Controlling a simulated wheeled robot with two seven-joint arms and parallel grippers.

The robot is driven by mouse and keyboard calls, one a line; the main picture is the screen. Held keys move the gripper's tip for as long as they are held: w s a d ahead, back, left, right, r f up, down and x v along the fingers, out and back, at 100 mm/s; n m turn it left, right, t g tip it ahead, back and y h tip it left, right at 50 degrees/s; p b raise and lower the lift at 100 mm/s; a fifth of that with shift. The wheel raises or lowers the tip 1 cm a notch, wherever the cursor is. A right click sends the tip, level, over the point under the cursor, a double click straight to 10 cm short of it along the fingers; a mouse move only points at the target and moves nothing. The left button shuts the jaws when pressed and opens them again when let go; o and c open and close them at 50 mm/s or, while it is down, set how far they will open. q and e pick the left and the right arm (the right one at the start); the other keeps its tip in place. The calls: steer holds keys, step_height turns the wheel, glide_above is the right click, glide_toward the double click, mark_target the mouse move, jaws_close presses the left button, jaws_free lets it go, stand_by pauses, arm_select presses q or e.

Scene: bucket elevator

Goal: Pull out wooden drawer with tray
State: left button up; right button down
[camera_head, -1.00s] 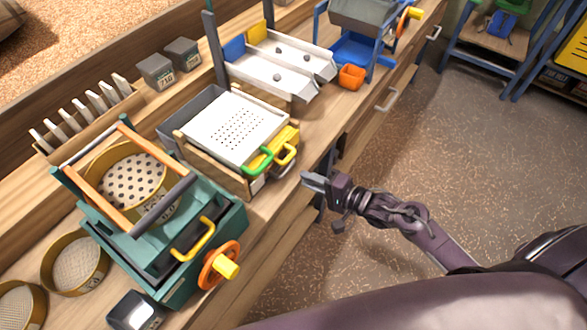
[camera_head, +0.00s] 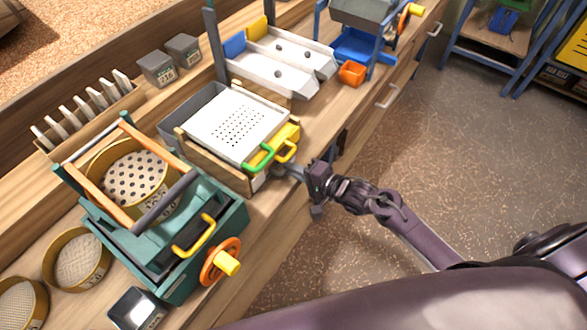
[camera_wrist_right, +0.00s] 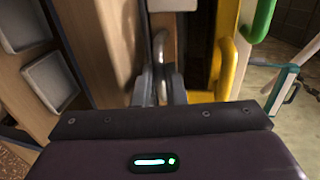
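The wooden drawer (camera_head: 215,162) shows as a light wooden box front and side under a white perforated tray (camera_head: 238,126) in the head view. My right gripper (camera_head: 284,172) is at the drawer's front, right beside the yellow handle (camera_head: 287,151). In the right wrist view, a metal loop handle (camera_wrist_right: 160,45) stands on the wooden front, and my right gripper (camera_wrist_right: 160,88) has its fingertips at it, one on either side. Whether they press on it is not clear. My left gripper is out of view.
A teal box with an orange wheel (camera_head: 217,259) stands left of the drawer. The floor (camera_head: 470,160) to the right of the bench is open.

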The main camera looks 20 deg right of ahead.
steer(key=shift+s+d, duration=0.1)
steer(key=shift+s+d+p, duration=0.15)
steer(key=shift+s+p, duration=0.05)
steer(key=shift+p, duration=0.15)
steer(key=f+p+v, duration=0.3)
steer(key=p+v, duration=0.4)
steer(key=v, duration=0.7)
steer(key=shift+s+d, duration=0.35)
steer(key=shift+s, duration=0.25)
steer(key=c, duration=1.8)
jaws_free()
steer(key=shift+o, duration=0.2)
